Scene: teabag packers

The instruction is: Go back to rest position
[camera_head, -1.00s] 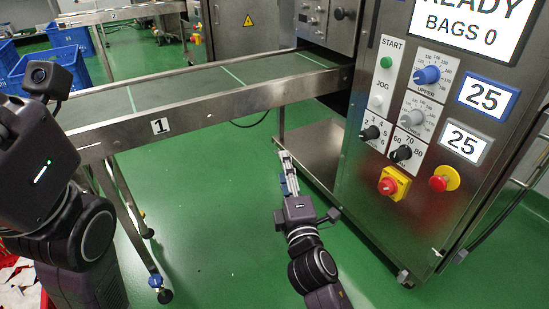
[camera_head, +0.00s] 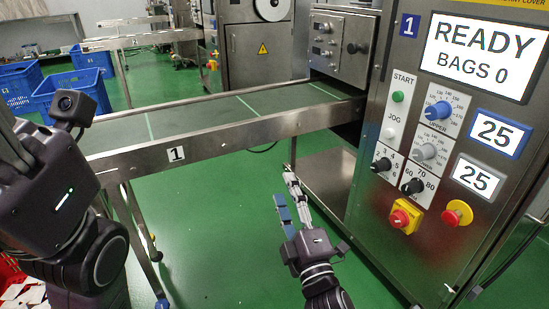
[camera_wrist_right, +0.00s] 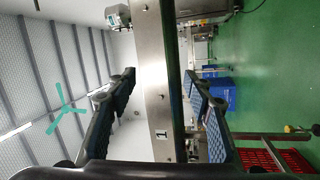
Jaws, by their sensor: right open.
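My right gripper (camera_head: 286,187) is open and empty in front of the conveyor, with its two fingers apart and pointing up and away over the green floor. In the right wrist view its fingers (camera_wrist_right: 160,82) are spread with nothing between them; the steel conveyor side shows beyond the gap. My left gripper (camera_head: 50,165) is at the left edge of the head view, raised beside the conveyor's near end. Its dark body and camera show, but its fingertips are not clear.
The conveyor (camera_head: 200,118) with label 1 runs across the middle. The machine cabinet (camera_head: 395,240) with knobs and a READY screen (camera_head: 480,55) stands close on the right. Blue crates (camera_head: 72,90) stand back left; a red crate (camera_head: 12,273) is at lower left. Green floor lies between.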

